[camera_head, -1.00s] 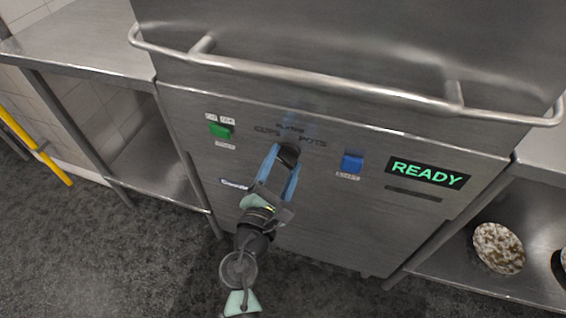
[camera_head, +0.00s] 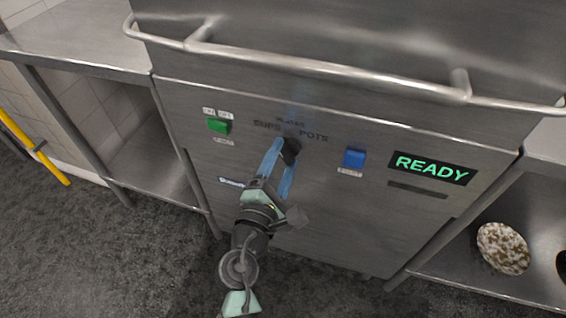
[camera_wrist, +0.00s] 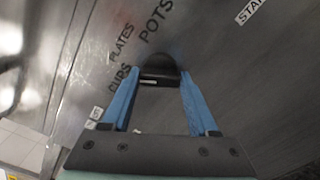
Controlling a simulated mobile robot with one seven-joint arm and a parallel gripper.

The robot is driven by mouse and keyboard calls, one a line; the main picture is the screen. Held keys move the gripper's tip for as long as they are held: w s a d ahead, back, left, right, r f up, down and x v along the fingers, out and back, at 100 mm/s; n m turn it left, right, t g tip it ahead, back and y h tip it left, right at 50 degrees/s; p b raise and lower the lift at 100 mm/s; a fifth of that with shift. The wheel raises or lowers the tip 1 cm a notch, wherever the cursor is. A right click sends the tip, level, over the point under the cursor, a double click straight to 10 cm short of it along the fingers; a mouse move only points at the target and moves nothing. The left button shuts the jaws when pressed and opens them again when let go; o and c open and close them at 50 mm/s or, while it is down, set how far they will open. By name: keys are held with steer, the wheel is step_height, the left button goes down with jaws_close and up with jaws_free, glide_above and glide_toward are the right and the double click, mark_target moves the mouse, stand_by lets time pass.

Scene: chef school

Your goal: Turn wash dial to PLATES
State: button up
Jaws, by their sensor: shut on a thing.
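The black wash dial (camera_head: 290,148) is on the steel front of the machine, below the labels CUPS, PLATES and POTS. In the wrist view the dial (camera_wrist: 160,72) sits between my two blue fingertips, one on each side. My gripper (camera_head: 284,160) is shut on the dial; it also shows in the wrist view (camera_wrist: 160,84). The PLATES label (camera_wrist: 122,44) is between CUPS (camera_wrist: 120,78) and POTS (camera_wrist: 156,22). I cannot tell exactly which label the dial points at.
A green switch (camera_head: 218,125) is left of the dial, and a blue button (camera_head: 354,158) is right of it. A READY display (camera_head: 432,168) glows green. A long handle bar (camera_head: 330,70) crosses above the panel. Steel shelves stand on both sides.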

steer(key=m+b, duration=0.3)
steer(key=m, duration=0.2)
steer(key=shift+f+m, duration=0.1)
steer(key=shift+m, duration=0.2)
stand_by(0.5)
steer(key=o, duration=1.4)
steer(key=shift+s, duration=0.1)
steer(key=v, duration=1.2)
steer(key=shift+s+a, duration=0.15)
steer(key=shift+s, duration=0.25)
